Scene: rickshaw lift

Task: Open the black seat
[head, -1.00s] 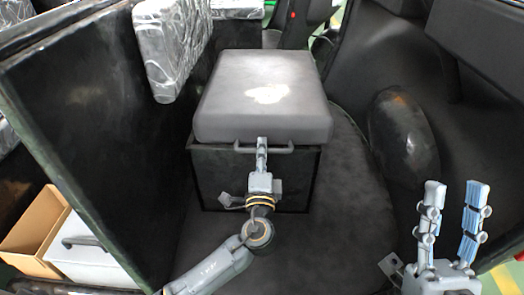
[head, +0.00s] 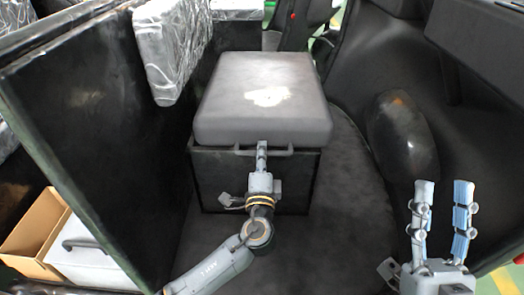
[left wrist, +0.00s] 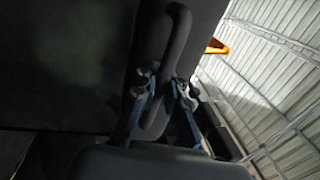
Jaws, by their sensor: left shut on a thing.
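The black seat (head: 225,95) is a dark padded cushion with a whitish patch on top. It lies flat and closed on a black box (head: 295,180). A grey handle bar (head: 285,151) runs along the seat's front edge. My left gripper (head: 262,148) is shut on the handle near its middle. In the left wrist view, its fingers (left wrist: 160,92) lie on either side of the handle (left wrist: 158,118); the exact contact is dark. My right gripper (head: 442,190) is open and empty at the lower right, well apart from the seat.
A tall black panel (head: 95,140) stands close on the left. A plastic-wrapped cushion (head: 168,50) hangs at the upper left. A rounded black wheel housing (head: 402,135) is on the right. Dark floor (head: 345,215) is clear beside the box. An open cardboard box (head: 35,225) sits at lower left.

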